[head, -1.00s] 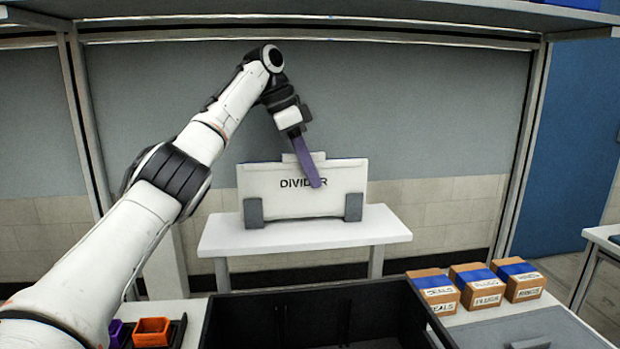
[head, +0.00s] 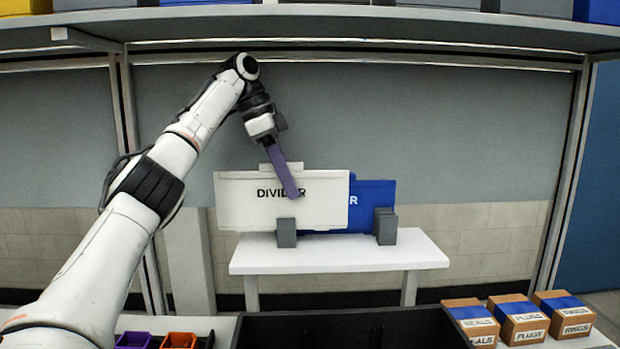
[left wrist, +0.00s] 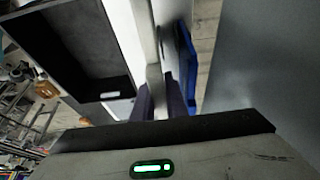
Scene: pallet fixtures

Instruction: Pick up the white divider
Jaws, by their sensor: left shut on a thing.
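The white divider (head: 240,208) is an upright panel with black "DIVIDER" lettering. My left gripper (head: 291,190) reaches down over its top edge with purple fingers and is shut on it. The divider stands off to the left of a blue panel (head: 374,192) behind it, and its left end reaches past the small white table (head: 340,256). Its lower edge is above the tabletop. In the left wrist view, the fingers (left wrist: 160,103) lie either side of the pale panel, with the blue panel to the right. My right gripper is out of view.
Grey holders stand on the small table, one (head: 286,232) overlapping the divider's lower edge and one (head: 385,226) at the blue panel. In front are a black bin (head: 350,325), a purple tray (head: 134,341), an orange tray (head: 180,340) and labelled boxes (head: 519,320). A shelf (head: 340,24) runs overhead.

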